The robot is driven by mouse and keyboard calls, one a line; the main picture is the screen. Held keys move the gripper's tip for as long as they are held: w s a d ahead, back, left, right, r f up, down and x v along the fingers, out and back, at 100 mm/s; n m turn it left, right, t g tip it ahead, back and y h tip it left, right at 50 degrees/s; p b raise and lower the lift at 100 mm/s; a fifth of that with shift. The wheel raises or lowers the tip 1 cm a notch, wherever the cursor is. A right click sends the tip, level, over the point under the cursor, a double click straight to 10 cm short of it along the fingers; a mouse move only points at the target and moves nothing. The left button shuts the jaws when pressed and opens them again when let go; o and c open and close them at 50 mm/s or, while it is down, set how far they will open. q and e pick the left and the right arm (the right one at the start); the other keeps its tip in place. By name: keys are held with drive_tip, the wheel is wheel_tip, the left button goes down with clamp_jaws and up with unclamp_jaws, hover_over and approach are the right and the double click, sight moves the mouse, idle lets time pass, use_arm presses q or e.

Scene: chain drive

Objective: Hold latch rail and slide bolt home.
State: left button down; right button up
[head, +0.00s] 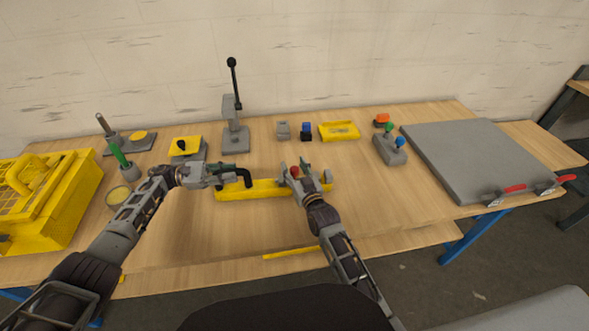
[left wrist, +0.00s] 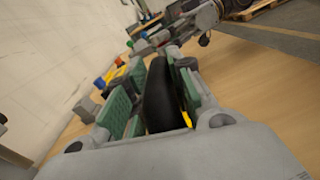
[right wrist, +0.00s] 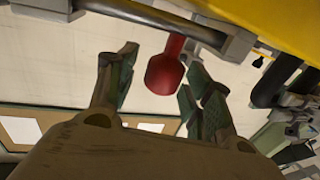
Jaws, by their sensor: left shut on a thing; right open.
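The latch rail (head: 262,189) is a long yellow bar lying across the table in front of me. A black curved handle (head: 247,178) stands at its left end. My left gripper (head: 236,176) is shut on this handle, which shows between the green-padded fingers in the left wrist view (left wrist: 162,95). The bolt's red knob (head: 295,171) is toward the rail's right side. In the right wrist view the knob (right wrist: 164,74) hangs from a grey rod (right wrist: 182,24) by grey brackets. My right gripper (right wrist: 160,68) is open, with a finger on each side of the knob; contact is not clear.
A grey lever press (head: 235,135) stands behind the rail. A yellow tray (head: 339,131) and small blocks are at the back. A yellow crate (head: 45,205) is far left, a grey panel (head: 480,155) with red handles far right. The table between rail and panel is clear.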

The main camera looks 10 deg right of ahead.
clamp_jaws()
idle(0.3)
drive_tip(key=shift+d, duration=0.1)
drive_tip(key=shift+s+d, duration=0.1)
drive_tip(key=shift+d, duration=2.4)
use_arm(q)
drive_tip(key=shift+a, duration=0.1)
use_arm(e)
unclamp_jaws()
drive_tip(key=shift+a, duration=0.1)
